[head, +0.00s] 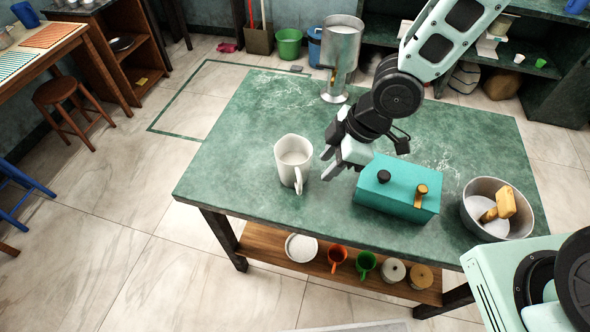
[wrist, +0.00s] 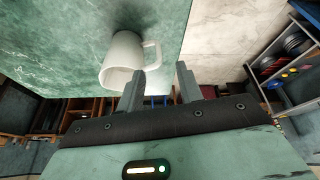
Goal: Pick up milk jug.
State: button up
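The milk jug (head: 293,160), white with a handle on its right side, stands upright on the green table. It also shows in the wrist view (wrist: 122,58), with its handle toward the gap between my fingers. My gripper (head: 328,164) is just to the right of the jug in the head view, close to the handle. In the wrist view my gripper (wrist: 160,72) has its two fingers apart with nothing held between them. The left finger overlaps the jug's edge in that view; I cannot tell whether it touches.
A teal box with knobs (head: 398,190) sits right of my gripper. A metal bowl (head: 470,212) holding a wooden-looking item is at the table's right end. A metal canister (head: 341,48) stands at the back. The green table (head: 235,165) is clear left of the jug.

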aim_at(295, 170)
jog(key=shift+w+a+x, duration=0.15)
jog(key=shift+x, duration=2.85)
jog(key=shift+w+a+x, duration=0.15)
jog(key=shift+x, duration=2.85)
jog(key=shift+r, duration=0.15)
grip_shut()
